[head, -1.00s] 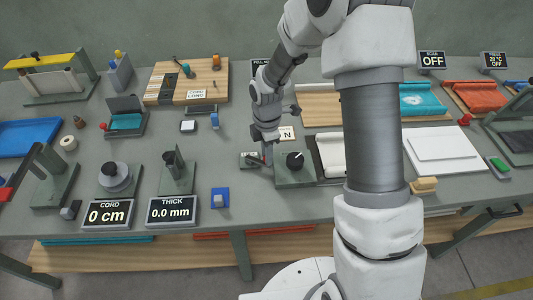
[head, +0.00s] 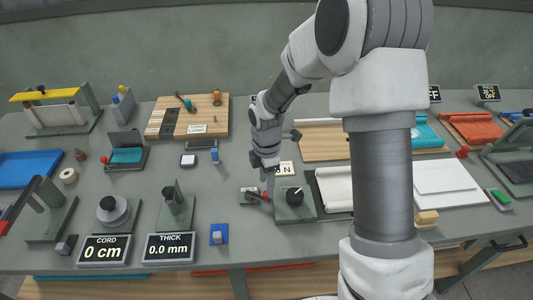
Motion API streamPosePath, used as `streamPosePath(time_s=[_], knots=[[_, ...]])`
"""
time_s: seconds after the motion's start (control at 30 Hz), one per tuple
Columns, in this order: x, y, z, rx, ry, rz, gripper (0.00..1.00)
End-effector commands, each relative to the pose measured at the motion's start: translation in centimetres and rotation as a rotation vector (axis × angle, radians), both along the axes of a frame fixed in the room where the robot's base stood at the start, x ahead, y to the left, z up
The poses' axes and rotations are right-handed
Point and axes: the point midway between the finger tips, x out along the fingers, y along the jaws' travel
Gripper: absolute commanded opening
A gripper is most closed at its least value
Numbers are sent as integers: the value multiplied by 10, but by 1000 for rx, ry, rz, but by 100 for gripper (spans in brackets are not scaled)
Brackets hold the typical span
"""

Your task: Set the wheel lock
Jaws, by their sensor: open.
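No part in view is labelled as the wheel lock. A small lever block (head: 252,196) with a red tip sits on the bench just left of a green box with a black knob (head: 294,197). The knob has a white pointer line. My gripper (head: 268,183) points down just above and behind the red-tipped lever. It is open, and I see nothing between its fingers. The fingers are small here, and I cannot tell whether they touch the lever. A white sign (head: 284,168) behind the knob is partly covered by my gripper; an "N" shows.
Gauges reading 0 cm (head: 104,250) and 0.0 mm (head: 169,248) stand front left, with a blue block (head: 219,234) right of them. A white roll (head: 335,190) lies right of the knob box. My arm hides part of the right bench. Bare bench lies left of the lever.

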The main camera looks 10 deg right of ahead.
Motion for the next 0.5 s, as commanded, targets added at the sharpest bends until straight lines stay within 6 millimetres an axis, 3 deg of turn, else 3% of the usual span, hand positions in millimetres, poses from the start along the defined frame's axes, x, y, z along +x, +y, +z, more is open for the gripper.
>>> streamPosePath(time_s=[0.03,0.3,0.5], knots=[[2,0,15,1,-7,-1,57],[2,-1,83,0,-8,-1,57],[1,0,120,0,-5,0,57]])
